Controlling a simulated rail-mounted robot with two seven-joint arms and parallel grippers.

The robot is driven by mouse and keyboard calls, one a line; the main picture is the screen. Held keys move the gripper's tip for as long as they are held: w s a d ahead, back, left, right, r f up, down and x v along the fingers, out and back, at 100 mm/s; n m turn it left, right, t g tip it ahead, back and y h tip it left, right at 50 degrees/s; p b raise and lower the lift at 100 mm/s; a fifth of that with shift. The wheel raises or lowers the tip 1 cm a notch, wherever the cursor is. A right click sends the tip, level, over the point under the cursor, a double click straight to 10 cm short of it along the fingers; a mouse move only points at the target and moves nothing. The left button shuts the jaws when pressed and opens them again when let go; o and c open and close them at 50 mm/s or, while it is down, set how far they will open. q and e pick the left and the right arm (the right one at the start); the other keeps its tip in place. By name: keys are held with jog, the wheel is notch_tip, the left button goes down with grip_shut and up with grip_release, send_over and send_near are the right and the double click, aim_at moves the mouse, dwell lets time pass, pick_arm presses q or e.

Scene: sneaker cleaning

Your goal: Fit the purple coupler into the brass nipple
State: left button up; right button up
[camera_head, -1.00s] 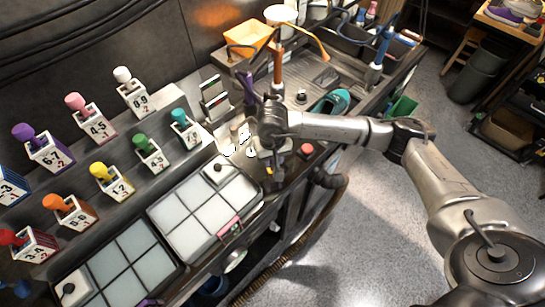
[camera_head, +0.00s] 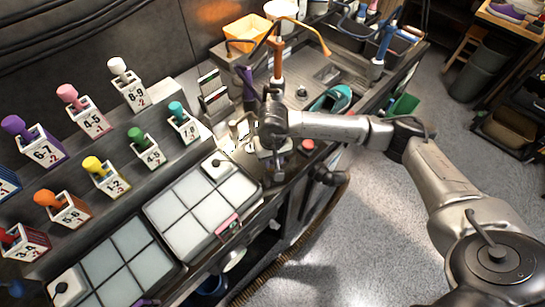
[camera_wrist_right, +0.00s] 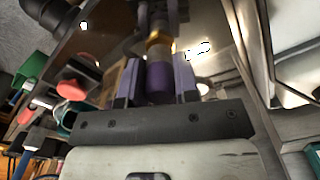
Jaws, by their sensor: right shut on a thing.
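The purple coupler (camera_wrist_right: 159,84) shows in the right wrist view, upright between the fingers of my right gripper (camera_wrist_right: 158,70). The gripper is shut on it. The brass nipple (camera_wrist_right: 154,41) is a gold-coloured ring just beyond the coupler's grey end, in line with it. They look very close or touching; I cannot tell whether they are joined. In the head view my right gripper (camera_head: 276,170) is low over the bench edge, and the coupler and nipple are hidden or too small to make out. My left gripper is in neither view.
A rack of numbered blocks with coloured knobs (camera_head: 92,124) stands at the left. Pale tiled trays (camera_head: 200,196) lie in front of it. A red button (camera_head: 308,146), a teal shoe (camera_head: 338,99) and an orange bin (camera_head: 246,31) are near the arm.

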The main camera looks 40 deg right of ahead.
jog(key=shift+f, duration=0.25)
jog(key=o, duration=0.9)
jog(key=shift+c, duration=0.2)
jog(key=shift+o, duration=0.4)
jog(key=shift+r, duration=0.1)
notch_tip(320, 180, up, 14)
jog(key=shift+f, duration=0.2)
